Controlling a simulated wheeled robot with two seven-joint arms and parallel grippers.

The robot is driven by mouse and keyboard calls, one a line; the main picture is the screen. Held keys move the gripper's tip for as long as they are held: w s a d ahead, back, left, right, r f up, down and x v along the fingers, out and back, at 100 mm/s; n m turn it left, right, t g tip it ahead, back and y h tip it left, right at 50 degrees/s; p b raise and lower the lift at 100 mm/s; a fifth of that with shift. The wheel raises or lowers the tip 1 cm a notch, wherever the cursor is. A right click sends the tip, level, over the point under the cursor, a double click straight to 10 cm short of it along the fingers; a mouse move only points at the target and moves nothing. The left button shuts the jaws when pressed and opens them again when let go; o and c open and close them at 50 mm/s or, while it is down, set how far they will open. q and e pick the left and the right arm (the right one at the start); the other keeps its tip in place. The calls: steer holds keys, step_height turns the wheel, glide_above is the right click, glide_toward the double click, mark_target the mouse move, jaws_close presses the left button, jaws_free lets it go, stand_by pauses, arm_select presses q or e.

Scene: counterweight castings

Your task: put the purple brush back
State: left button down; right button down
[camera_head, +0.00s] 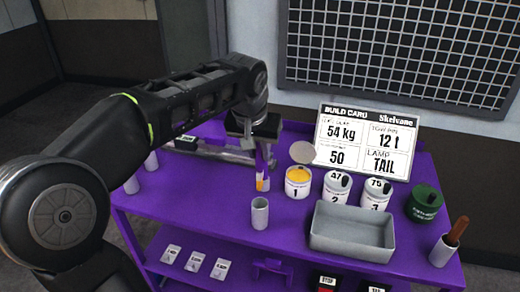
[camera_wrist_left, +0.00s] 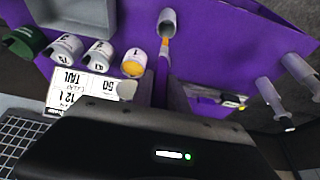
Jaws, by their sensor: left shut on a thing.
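My left gripper (camera_head: 262,142) is shut on the purple brush (camera_head: 263,172) and holds it upright, tip down, above the purple table (camera_head: 225,205). The brush has a purple handle and a yellow-orange tip. In the left wrist view the brush (camera_wrist_left: 164,50) shows beyond the fingers, its tip near the grey cup. The grey cup (camera_head: 260,213) stands in front of the brush in the head view; it also shows in the left wrist view (camera_wrist_left: 168,22). The brush is outside the cup. My right gripper is not in view.
An open yellow paint can (camera_head: 298,183) stands just right of the brush. Two white cans, a grey tray (camera_head: 352,233), a green can (camera_head: 424,203) and a cup (camera_head: 443,252) with a brown-handled tool are farther right. A build card (camera_head: 366,143) stands behind. Table left of the cup is clear.

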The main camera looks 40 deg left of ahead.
mark_target(258, 168)
arm_select(q)
steer(key=shift+s+f+b, duration=0.1)
steer(key=shift+f+b, duration=2.3)
steer(key=shift+f, duration=0.45)
steer(key=shift+f+b, duration=3)
steer(key=shift+f, duration=0.65)
steer(key=shift+f+b, duration=0.8)
steer(key=shift+f, duration=0.2)
steer(key=c, duration=1.2)
jaws_free()
steer(key=shift+r, duration=0.1)
steer(key=v, duration=0.7)
steer(key=shift+r, duration=0.35)
steer(key=shift+s+d, duration=0.1)
